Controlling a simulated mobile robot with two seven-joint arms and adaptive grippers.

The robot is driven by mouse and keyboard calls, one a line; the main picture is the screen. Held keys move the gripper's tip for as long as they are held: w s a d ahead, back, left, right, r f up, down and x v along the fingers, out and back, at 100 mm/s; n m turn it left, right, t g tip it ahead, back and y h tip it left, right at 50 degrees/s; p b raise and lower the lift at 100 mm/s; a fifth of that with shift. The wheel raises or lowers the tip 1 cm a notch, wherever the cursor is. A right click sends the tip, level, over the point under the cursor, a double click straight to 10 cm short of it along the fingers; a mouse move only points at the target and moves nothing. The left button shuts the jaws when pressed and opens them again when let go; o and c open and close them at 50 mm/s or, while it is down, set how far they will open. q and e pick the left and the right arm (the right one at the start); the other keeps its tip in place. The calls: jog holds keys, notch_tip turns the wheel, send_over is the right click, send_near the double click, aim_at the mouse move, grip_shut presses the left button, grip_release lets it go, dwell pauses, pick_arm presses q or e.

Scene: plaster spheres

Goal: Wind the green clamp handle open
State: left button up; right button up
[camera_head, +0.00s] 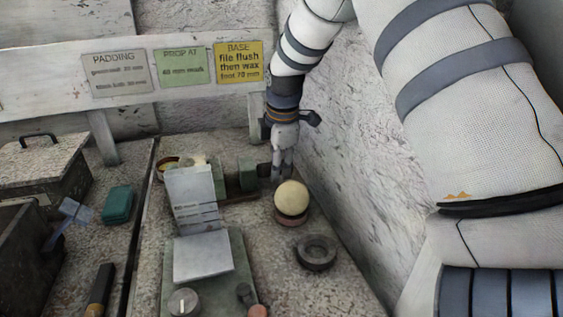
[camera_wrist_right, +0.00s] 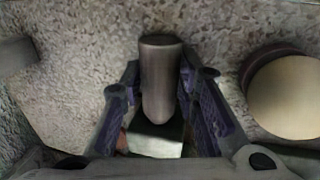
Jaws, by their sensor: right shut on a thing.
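The green clamp (camera_head: 247,173) lies at the back of the workbench, against the right part of the board's foot. My right gripper (camera_head: 282,170) reaches down from above at the clamp's right end. In the right wrist view, my right gripper (camera_wrist_right: 163,105) has its two dark ridged fingers on either side of a grey-brown rounded clamp handle (camera_wrist_right: 160,62) and is shut on it. The handle is mostly hidden by the gripper in the head view. A pale green block face shows below the handle in the wrist view. My left gripper is not in view.
A cream sphere (camera_head: 291,196) sits on a ring close to the right gripper. A dark ring (camera_head: 316,252) lies in front. A grey upright plate (camera_head: 194,197) stands left of the clamp. A rough wall rises at right. The bench's front right is clear.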

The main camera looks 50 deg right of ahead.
jog(key=shift+s+a+f+t+h, duration=0.1)
jog(key=shift+t+h, duration=0.4)
jog(key=shift+t, duration=0.4)
jog(key=shift+s+a+f+t+h, duration=0.1)
jog(key=shift+t+h, duration=0.4)
jog(key=shift+t, duration=0.4)
jog(key=shift+d, duration=0.1)
jog(key=o, duration=1.2)
jog(key=shift+c, duration=0.2)
jog(key=v, duration=0.7)
jog(key=shift+s+r, duration=0.2)
